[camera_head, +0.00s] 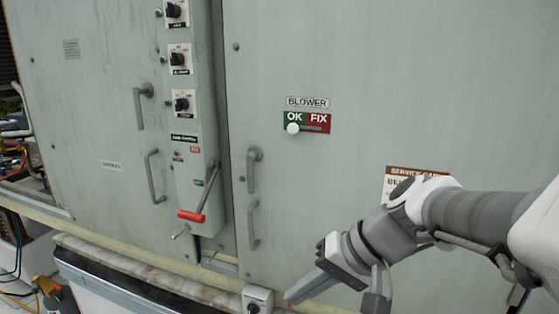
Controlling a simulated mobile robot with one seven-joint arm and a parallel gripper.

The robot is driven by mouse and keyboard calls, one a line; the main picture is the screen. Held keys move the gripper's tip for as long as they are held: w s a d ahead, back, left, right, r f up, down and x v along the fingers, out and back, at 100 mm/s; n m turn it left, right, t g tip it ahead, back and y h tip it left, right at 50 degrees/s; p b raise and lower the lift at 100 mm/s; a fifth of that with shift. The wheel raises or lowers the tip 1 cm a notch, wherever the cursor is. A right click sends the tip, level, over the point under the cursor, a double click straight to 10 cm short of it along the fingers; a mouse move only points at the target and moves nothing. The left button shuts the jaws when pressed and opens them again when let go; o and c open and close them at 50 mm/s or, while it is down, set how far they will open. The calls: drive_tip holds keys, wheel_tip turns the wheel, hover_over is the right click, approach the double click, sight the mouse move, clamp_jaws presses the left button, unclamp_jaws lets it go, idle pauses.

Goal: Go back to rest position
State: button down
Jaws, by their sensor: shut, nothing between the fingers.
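My gripper (290,300) is at the bottom middle of the head view, at the end of my white and grey arm, which reaches in from the right. Its fingers are shut with nothing between them and point down and left. The fingertips are close to a small grey socket box (258,299) low on the cabinet; I cannot tell whether they touch it. The large pale green cabinet (420,80) stands behind the arm. My arm covers part of a brown and white service label (410,172).
A blower slider (293,128) has its white knob on the green OK side. A red-handled lever (191,216) sits low on the switch column below several black knobs. Grey door handles (254,170) stick out from the panels. A ledge (120,255) runs along the cabinet's bottom. Cables lie at left.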

drive_tip(key=s+d+n+t+h, duration=0.1)
drive_tip(key=s+d+t+h, duration=0.2)
drive_tip(key=s+d+h, duration=0.4)
drive_tip(key=s+d, duration=0.1)
drive_tip(key=d, duration=0.2)
drive_tip(key=shift+s+d+r+p, duration=0.15)
drive_tip(key=shift+d+r+p, duration=0.15)
drive_tip(key=shift+d, duration=0.1)
drive_tip(key=shift+f, duration=0.1)
